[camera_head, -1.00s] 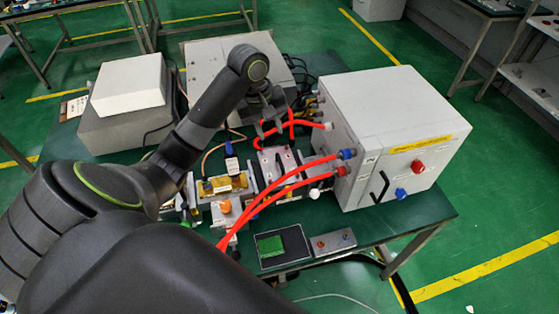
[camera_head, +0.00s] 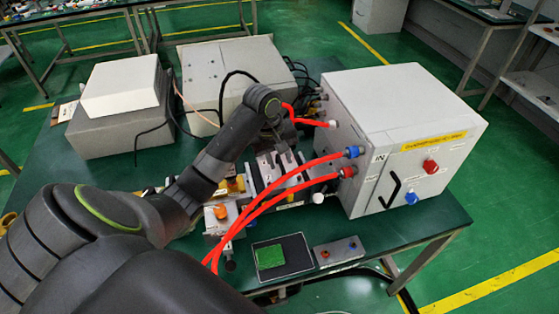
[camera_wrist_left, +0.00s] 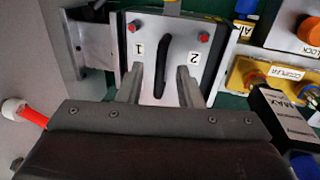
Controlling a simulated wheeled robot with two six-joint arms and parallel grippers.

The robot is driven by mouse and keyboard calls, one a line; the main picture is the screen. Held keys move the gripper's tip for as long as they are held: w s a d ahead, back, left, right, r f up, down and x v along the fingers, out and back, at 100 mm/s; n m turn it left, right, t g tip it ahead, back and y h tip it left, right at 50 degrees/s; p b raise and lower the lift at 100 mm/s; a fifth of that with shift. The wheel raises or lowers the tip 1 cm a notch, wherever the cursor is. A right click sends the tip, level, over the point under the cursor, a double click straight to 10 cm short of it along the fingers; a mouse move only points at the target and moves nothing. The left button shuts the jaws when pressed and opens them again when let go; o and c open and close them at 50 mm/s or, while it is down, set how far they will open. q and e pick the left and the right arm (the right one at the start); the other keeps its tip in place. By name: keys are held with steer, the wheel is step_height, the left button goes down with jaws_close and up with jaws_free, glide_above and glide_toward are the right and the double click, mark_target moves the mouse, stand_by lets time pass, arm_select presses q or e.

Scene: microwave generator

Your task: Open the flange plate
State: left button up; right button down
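The flange plate is a silver metal plate (camera_wrist_left: 205,28) with labels 1 and 2, two red bolts at its upper corners, and a black curved handle (camera_wrist_left: 161,45) in its middle. In the head view the plate (camera_head: 266,167) sits in the bench setup, left of the large white box. My left gripper (camera_wrist_left: 161,72) is open in the left wrist view, with one finger on each side of the handle's lower part. I cannot tell whether the fingers touch it. In the head view the left gripper (camera_head: 281,142) is partly hidden by its own wrist. My right gripper is not in view.
The white generator box (camera_head: 400,130) stands right of the plate, with red hoses (camera_head: 283,190) arching from it across the front. A yellow block with a black connector (camera_wrist_left: 280,113) is close on the right in the wrist view. Grey boxes (camera_head: 205,85) stand behind.

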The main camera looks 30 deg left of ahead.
arm_select(q)
steer(key=shift+f, duration=0.25)
jaws_close()
stand_by(0.3)
